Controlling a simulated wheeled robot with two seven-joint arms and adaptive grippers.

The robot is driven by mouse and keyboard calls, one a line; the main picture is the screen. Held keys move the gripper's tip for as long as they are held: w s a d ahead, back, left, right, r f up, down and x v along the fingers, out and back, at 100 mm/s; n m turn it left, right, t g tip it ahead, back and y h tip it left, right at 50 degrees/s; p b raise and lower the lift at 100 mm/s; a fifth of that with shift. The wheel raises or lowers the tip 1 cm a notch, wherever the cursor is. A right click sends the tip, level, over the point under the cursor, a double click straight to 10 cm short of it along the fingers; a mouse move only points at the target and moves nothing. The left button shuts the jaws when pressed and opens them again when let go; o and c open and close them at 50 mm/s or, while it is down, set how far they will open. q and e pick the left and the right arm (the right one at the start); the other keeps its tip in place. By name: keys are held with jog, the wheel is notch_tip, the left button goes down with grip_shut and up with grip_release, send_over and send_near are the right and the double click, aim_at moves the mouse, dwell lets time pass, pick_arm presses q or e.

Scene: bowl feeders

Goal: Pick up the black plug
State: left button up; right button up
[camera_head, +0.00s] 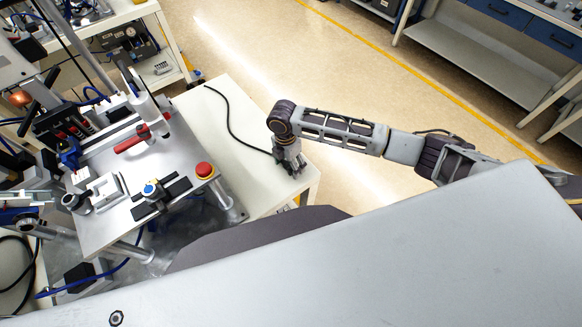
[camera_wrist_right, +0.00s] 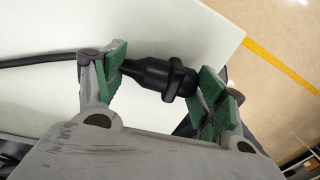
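The black plug (camera_wrist_right: 160,76) lies on the white table top in the right wrist view, with its black cable (camera_wrist_right: 40,60) running off to the left past the left finger. My right gripper (camera_wrist_right: 160,88) has its two green-padded fingers spread, with the plug between them lengthwise. I cannot tell whether the pads touch the plug. In the head view my right gripper (camera_head: 292,170) points down at the white table near its right corner, hiding the plug there. The black cable (camera_head: 230,123) curves across the table to it. My left gripper is not in view.
The white table (camera_head: 210,115) has free room around the cable. A metal machine plate (camera_head: 105,220) with a red button (camera_head: 204,170) and a red-handled part (camera_head: 132,140) stands left of my right gripper. A grey shelf bench (camera_head: 470,65) stands farther off across the floor.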

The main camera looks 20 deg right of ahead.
jog(key=c, duration=0.4)
jog(key=shift+r, duration=5)
jog(key=shift+m, duration=0.3)
